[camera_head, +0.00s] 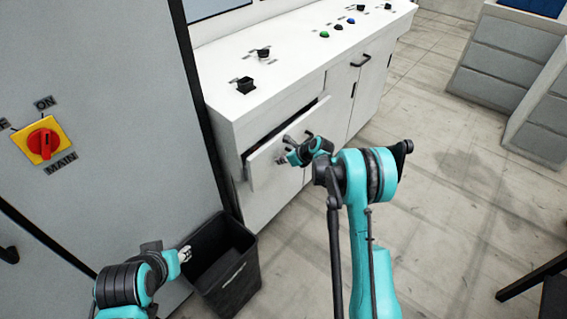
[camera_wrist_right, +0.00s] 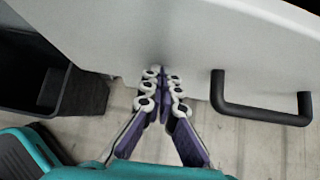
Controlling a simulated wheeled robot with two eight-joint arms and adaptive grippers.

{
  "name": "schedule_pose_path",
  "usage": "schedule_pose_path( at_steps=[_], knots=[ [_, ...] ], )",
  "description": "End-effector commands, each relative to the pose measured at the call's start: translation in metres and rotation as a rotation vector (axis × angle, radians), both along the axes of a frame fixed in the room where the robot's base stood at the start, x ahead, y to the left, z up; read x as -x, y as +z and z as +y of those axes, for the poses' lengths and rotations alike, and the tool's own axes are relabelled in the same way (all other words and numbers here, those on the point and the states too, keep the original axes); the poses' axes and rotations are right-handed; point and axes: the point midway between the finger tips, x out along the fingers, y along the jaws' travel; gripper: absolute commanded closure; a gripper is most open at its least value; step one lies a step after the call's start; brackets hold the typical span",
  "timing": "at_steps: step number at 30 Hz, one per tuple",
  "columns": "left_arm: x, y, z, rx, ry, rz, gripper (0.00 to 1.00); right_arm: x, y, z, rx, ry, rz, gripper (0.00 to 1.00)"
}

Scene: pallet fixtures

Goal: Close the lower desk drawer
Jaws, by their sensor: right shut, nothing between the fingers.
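A white drawer (camera_head: 261,174) in the white desk (camera_head: 228,110) stands partly open, with a dark gap behind its top edge. Its white front (camera_wrist_right: 210,45) fills the upper part of the right wrist view, with a black bar handle (camera_wrist_right: 262,112) to the right of the fingers. My right gripper (camera_head: 283,158) is shut and empty at the drawer front; its fingertips (camera_wrist_right: 162,75) are close to the panel, and I cannot tell whether they touch. My left gripper (camera_head: 186,254) is low at the left, away from the drawer, beside the bin; its jaws are too small to read.
A black bin (camera_head: 232,281) stands on the floor below and left of the drawer; it also shows in the right wrist view (camera_wrist_right: 80,95). A grey cabinet (camera_head: 110,130) with a red switch (camera_head: 44,143) stands at the left.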

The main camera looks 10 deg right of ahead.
Motion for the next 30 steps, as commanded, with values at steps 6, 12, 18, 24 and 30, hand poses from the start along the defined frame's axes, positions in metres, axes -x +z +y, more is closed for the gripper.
schedule_pose_path(
  at_steps=[6, 12, 18, 24, 30],
  knots=[
    [0.000, 0.000, 0.000, 0.000, 0.000, 0.000, 0.61, -0.002, 0.000, 0.002, -0.001, 0.001, 0.000, 1.00],
    [0.000, -0.004, 0.000, 0.000, 0.000, 0.000, 0.61, -0.029, -0.001, 0.024, -0.002, 0.003, 0.000, 1.00],
    [0.000, -0.005, 0.000, 0.000, 0.000, 0.000, 0.61, -0.041, 0.000, 0.032, -0.001, -0.001, -0.002, 1.00],
    [0.000, -0.004, 0.000, 0.000, 0.000, 0.000, 0.61, -0.042, 0.001, 0.033, -0.003, -0.001, -0.004, 1.00],
    [0.000, -0.006, 0.000, 0.000, 0.000, 0.000, 0.61, -0.040, 0.002, 0.029, -0.005, -0.002, -0.005, 1.00]
  ],
)
